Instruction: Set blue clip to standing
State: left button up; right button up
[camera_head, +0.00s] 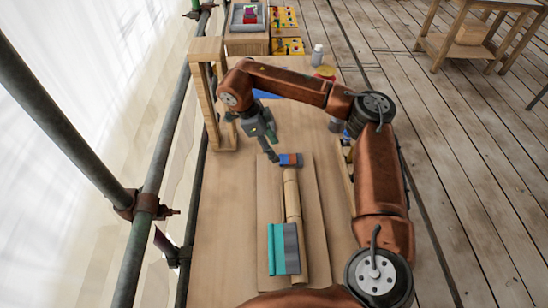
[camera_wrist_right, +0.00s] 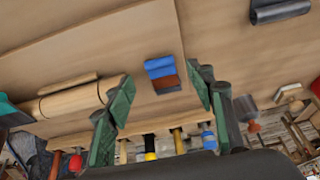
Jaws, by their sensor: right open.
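A small blue block with a rust-brown band, which looks like the blue clip (camera_head: 297,159), lies on the board at the far end of the wooden spindle (camera_head: 292,195). It also shows in the right wrist view (camera_wrist_right: 160,68), where a dark grey part shows on it too. My right gripper (camera_head: 272,155) points down just left of the clip in the head view. In the wrist view the green-padded fingers (camera_wrist_right: 161,80) are apart, with the clip framed between their tips. I cannot tell whether they touch it. My left gripper is not in view.
A wooden frame (camera_head: 206,90) stands at the bench's left side. Bottles and tools (camera_head: 317,55) line the far right edge. Bare bench lies left of the board.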

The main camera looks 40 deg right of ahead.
aim_at(288, 160)
jog(key=x, duration=0.3)
jog(key=shift+f, duration=0.1)
jog(key=shift+b+x, duration=0.4)
jog(key=shift+x, duration=0.45)
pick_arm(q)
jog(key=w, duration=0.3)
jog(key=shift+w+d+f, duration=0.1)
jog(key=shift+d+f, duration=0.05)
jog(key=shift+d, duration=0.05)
pick_arm(e)
jog(key=shift+c, duration=0.6)
